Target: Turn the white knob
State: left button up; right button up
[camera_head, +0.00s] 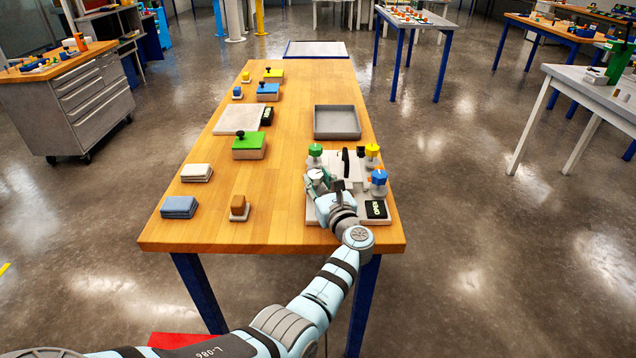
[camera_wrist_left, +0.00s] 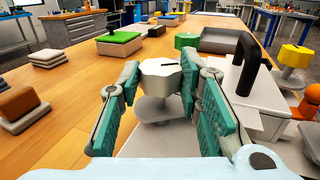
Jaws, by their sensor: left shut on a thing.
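The white knob (camera_head: 315,174) stands on the left side of a light panel (camera_head: 345,158) at the right part of the wooden table. In the left wrist view the white knob (camera_wrist_left: 160,75) has a dark mark line on its top and sits between my two green finger pads. My left gripper (camera_head: 318,184) is shut on it; it also shows in the left wrist view (camera_wrist_left: 163,95). The panel also bears a green knob (camera_head: 315,150), a yellow knob (camera_head: 372,150), a blue knob (camera_head: 379,177) and a black display (camera_head: 376,209) reading OPEN. My right gripper is not seen.
A black handle (camera_wrist_left: 252,62) rises just right of the white knob. A grey tray (camera_head: 337,122) lies behind the panel. A green-lidded box (camera_head: 248,146), folded cloths (camera_head: 179,206) and a brown-topped block (camera_head: 238,207) stand at left. The table's middle is clear.

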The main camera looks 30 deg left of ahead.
pick_arm(q)
jog(key=o, duration=1.1)
jog(key=shift+o, duration=0.2)
notch_tip(320, 180, up, 10)
